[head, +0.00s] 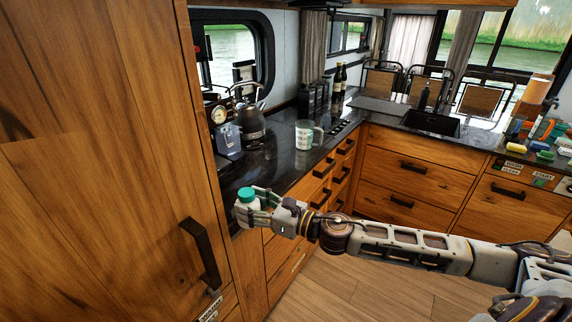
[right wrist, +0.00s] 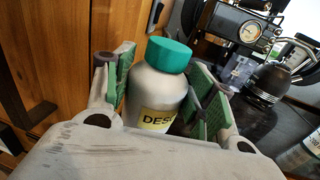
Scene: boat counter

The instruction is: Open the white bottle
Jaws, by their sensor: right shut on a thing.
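The white bottle (head: 248,204) has a green cap (head: 246,193) and stands upright at the near left end of the dark counter. In the right wrist view the bottle (right wrist: 155,92) looks pale silver-white, with a yellow label reading "DES…". Its green cap (right wrist: 169,55) is on. My right gripper (head: 252,208) is shut on the bottle's body, with one green-padded finger on each side, below the cap. The bottle's lower part is hidden by the gripper. My left gripper is not in view.
A tall wooden cabinet (head: 95,150) with a dark handle stands close left of the bottle. The counter between bottle and cup is clear.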

